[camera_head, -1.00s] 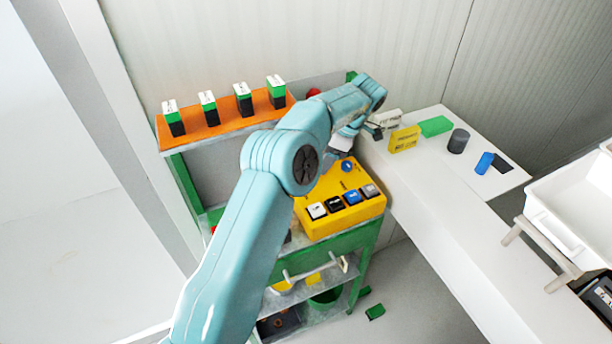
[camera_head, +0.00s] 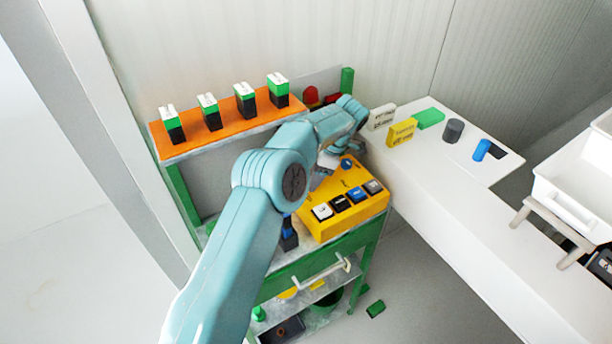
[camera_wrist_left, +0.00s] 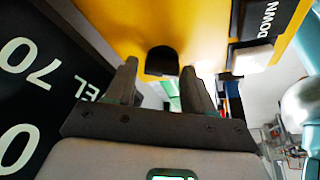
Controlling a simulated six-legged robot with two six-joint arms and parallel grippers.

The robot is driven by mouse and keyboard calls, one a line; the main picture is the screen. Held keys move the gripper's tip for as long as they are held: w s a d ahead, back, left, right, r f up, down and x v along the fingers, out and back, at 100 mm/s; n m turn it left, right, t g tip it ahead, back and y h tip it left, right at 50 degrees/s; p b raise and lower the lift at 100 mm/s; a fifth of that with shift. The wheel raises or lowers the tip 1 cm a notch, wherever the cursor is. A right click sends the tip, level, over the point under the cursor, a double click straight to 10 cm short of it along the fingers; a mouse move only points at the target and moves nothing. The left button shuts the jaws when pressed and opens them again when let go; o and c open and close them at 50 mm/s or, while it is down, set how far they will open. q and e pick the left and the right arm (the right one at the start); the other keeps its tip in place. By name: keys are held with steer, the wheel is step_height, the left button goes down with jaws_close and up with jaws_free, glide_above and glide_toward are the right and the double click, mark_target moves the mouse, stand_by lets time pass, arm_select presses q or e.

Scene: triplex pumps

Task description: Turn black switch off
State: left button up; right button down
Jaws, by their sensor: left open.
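A yellow control box (camera_head: 335,225) stands on the green-framed cart, with a row of white, black, blue and grey square switches on its top. The black square switch (camera_head: 340,203) is second from the left. A blue round knob (camera_head: 347,163) sits behind the row. My left arm reaches over the box, and its gripper is largely hidden behind the arm in the head view. In the left wrist view my left gripper (camera_wrist_left: 160,76) is open, its fingers either side of a black rounded piece (camera_wrist_left: 162,58) on a yellow surface. I cannot tell whether they touch it.
An orange shelf (camera_head: 235,128) with several green-and-black blocks stands behind the arm. A white counter (camera_head: 440,195) on the right carries a yellow block (camera_head: 401,132), a green block (camera_head: 430,118) and cylinders. A black "DOWN" label (camera_wrist_left: 262,20) is beside the gripper.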

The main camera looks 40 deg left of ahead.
arm_select(q)
steer(key=shift+w+f, duration=0.1)
steer(key=shift+s+r, duration=0.2)
steer(key=shift+s, duration=0.25)
steer(key=shift+w+f, duration=0.1)
steer(key=shift+w, duration=0.1)
steer(key=shift+w+d+f, duration=0.1)
steer(key=shift+w, duration=0.1)
steer(key=c, duration=0.5)
steer(key=shift+c, duration=1.4)
steer(key=shift+s, duration=0.15)
arm_select(e)
steer(key=shift+s+a, duration=0.1)
steer(key=shift+s, duration=0.05)
